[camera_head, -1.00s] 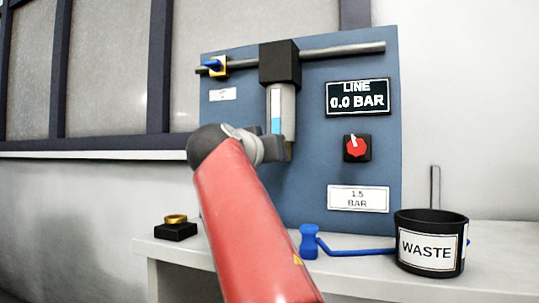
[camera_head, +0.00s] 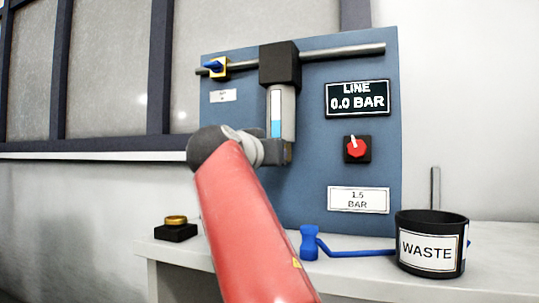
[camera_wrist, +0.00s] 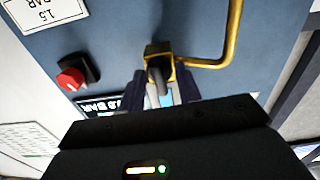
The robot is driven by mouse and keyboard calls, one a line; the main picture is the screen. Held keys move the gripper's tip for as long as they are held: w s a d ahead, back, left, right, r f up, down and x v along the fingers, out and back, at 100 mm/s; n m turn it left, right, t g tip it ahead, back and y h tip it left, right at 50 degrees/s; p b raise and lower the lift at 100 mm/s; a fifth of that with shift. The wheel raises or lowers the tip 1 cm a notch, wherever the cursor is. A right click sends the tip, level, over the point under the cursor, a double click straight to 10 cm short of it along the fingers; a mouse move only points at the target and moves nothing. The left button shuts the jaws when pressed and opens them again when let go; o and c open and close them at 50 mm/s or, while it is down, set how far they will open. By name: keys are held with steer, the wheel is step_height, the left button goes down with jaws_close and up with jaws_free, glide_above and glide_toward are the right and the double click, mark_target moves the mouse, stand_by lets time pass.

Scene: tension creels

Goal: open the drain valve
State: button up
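The drain valve (camera_wrist: 159,52) shows in the wrist view as a brass block with a grey knob or lever (camera_wrist: 158,76), and a bent brass pipe (camera_wrist: 228,45) leads from it. My gripper (camera_wrist: 160,72) has its two dark fingers on either side of the grey part, with gaps visible, so it looks open. In the head view the filter bowl (camera_head: 276,105), with blue liquid low in its sight strip, hangs under a black housing (camera_head: 280,64).
The blue panel also carries a display reading LINE 0.0 BAR (camera_head: 357,98), a red knob (camera_head: 357,149), a 1.5 BAR label (camera_head: 358,200) and a blue-handled yellow valve (camera_head: 214,66). A WASTE bin (camera_head: 431,262), blue tool (camera_head: 310,243) and brass-topped button (camera_head: 176,229) stand on the bench.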

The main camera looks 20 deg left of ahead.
steer(key=shift+s, duration=0.1)
steer(key=s+b, duration=0.3)
steer(key=s, duration=0.4)
steer(key=shift+s+a, duration=0.3)
steer(key=shift+s, duration=0.1)
